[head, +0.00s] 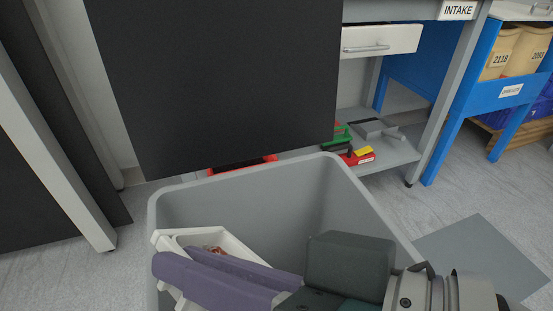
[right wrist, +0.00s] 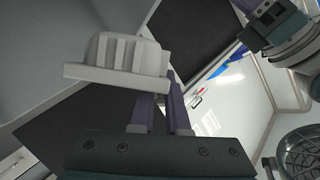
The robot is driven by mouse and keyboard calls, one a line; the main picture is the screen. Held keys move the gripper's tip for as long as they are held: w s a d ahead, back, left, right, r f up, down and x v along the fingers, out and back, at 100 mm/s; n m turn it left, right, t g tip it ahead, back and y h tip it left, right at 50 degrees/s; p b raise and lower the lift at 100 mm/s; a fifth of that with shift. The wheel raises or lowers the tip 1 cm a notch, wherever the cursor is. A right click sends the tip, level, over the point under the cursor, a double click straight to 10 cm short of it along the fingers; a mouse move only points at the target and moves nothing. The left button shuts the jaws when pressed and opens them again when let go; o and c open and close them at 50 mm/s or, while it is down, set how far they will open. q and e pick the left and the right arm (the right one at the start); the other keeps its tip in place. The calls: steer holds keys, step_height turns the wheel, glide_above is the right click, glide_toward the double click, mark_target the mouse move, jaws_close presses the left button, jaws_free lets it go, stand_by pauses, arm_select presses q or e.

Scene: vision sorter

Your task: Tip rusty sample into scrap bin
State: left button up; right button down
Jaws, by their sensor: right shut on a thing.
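The scrap bin, a large open grey bin (head: 260,187), stands at the lower middle of the head view. My right gripper (head: 178,258) reaches over it from the right, its purple fingers shut on a small white tray (head: 163,240). A rusty-brown sample (head: 216,251) shows inside the tray. The tray is over the bin's opening, and the fingers hide part of it. In the right wrist view the tray (right wrist: 115,72) sits at the fingertips, its ribbed outer side showing. My left gripper (right wrist: 268,25) shows partly at the top right there; its jaws are unclear.
A black panel (head: 215,75) stands behind the bin and hides part of the bench. Red and green items (head: 345,145) lie on a low shelf. A blue rack (head: 480,85) holds tan bins (head: 515,50) at the right. A grey mat (head: 485,255) lies on open floor.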

steer(key=shift+w+d+r+m+y+b, duration=0.35)
steer(key=shift+m+b, duration=0.25)
steer(key=shift+b, duration=0.2)
steer(key=shift+w+d+r+m+g+b, duration=0.2)
steer(key=shift+w+m+g+b, duration=0.1)
steer(key=shift+m+b, duration=0.15)
stand_by(0.4)
steer(key=shift+d+r+m+y+b, duration=0.15)
steer(key=shift+m+y+b, duration=0.1)
steer(key=shift+y+b, duration=0.2)
stand_by(0.3)
steer(key=shift+w+d+r+m+b, duration=0.2)
steer(key=shift+w+m+b, duration=0.1)
steer(key=shift+m+b, duration=0.1)
stand_by(0.4)
steer(key=shift+w+d+r+m+y+b, duration=0.1)
steer(key=shift+w+d+m+y+b, duration=0.15)
steer(key=shift+m+y+b, duration=0.25)
stand_by(0.4)
steer(key=shift+w+d+r+m+b, duration=0.1)
steer(key=shift+w+d+m+b, duration=0.6)
steer(key=shift+w+d+b, duration=0.25)
stand_by(0.4)
steer(key=shift+w+y, duration=0.1)
steer(key=shift+y, duration=0.2)
steer(key=shift+w+d+m+y+b, duration=0.35)
steer(key=shift+m+b, duration=0.25)
steer(key=shift+m, duration=0.2)
stand_by(0.4)
